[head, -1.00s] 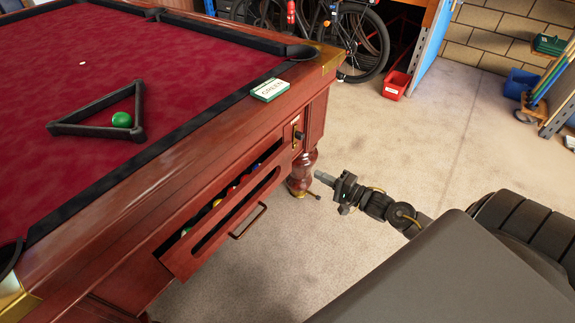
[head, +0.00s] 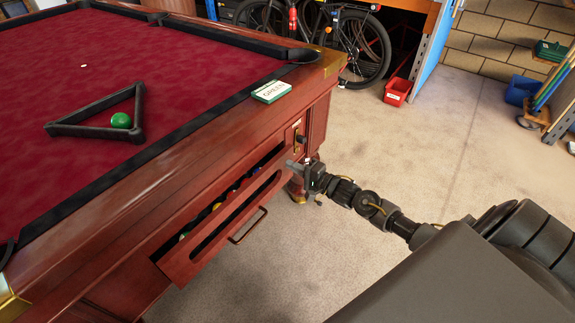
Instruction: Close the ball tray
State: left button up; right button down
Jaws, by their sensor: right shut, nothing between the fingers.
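The ball tray (head: 178,266) is a wooden drawer front in the side of the pool table (head: 120,205). It stands pulled out, with a dark gap above its front edge. Several coloured balls show inside it. A metal bar handle (head: 249,226) is on its front. My right gripper (head: 292,164) is shut and empty, close to the right end of the tray, below the coin mechanism (head: 299,137). I cannot tell whether its fingertips touch the wood. My left gripper is not in view.
A black triangle (head: 95,131) and a green ball (head: 121,120) lie on the red cloth. A green-and-white box (head: 271,92) sits on the table rail. A red bin (head: 397,92) and bicycles stand behind.

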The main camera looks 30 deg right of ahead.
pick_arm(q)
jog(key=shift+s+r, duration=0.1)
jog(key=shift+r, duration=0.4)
pick_arm(e)
jog(key=shift+x, duration=1.3)
